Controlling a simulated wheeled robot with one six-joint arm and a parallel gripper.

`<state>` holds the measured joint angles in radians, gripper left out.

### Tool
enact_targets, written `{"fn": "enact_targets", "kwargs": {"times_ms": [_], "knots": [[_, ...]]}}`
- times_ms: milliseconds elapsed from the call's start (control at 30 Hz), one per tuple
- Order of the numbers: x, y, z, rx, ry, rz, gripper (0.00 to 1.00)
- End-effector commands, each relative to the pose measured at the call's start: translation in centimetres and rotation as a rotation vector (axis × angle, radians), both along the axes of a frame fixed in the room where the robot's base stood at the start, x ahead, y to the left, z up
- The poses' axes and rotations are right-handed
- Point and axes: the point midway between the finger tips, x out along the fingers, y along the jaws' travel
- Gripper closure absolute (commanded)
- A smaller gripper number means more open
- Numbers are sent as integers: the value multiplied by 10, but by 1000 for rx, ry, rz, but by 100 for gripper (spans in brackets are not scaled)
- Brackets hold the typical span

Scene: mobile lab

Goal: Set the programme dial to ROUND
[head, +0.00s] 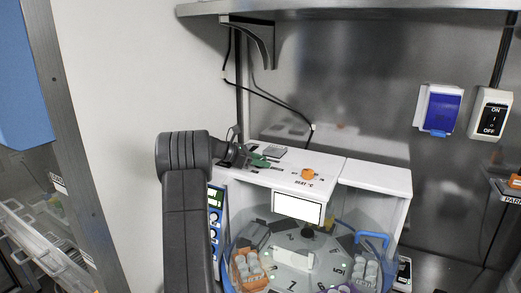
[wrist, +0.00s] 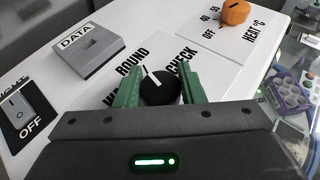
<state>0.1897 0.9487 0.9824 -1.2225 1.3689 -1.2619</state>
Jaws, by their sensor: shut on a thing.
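The programme dial (wrist: 161,90) is a round black knob with a white pointer line, on the white panel in the wrist view. The pointer slants up and left, toward the near end of the word ROUND (wrist: 133,55). CHECK (wrist: 184,72) is printed to the right, and a word starting with WA is partly hidden at the left. The green fingers of my gripper (wrist: 158,82) stand on both sides of the dial and are shut on it. In the head view my gripper (head: 256,161) is over the machine's top left, and the dial is hidden there.
An orange heat knob (wrist: 234,12) sits farther back on the panel; it also shows in the head view (head: 308,174). A grey DATA block (wrist: 90,50) and an OFF switch (wrist: 20,108) are left of the dial. A clear round chamber (head: 306,262) with tubes is at the front.

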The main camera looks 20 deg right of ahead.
Motion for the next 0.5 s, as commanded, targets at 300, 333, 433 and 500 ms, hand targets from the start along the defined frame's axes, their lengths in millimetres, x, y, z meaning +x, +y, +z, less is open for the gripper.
{"fn": "enact_targets", "kwargs": {"times_ms": [300, 333, 433, 500], "knots": [[1, 0, 2, -5, -5, -144, 87], [0, 0, 2, -5, -5, -152, 87], [0, 0, 2, -5, -4, -170, 87], [0, 0, 2, -5, -4, -179, 87]]}}
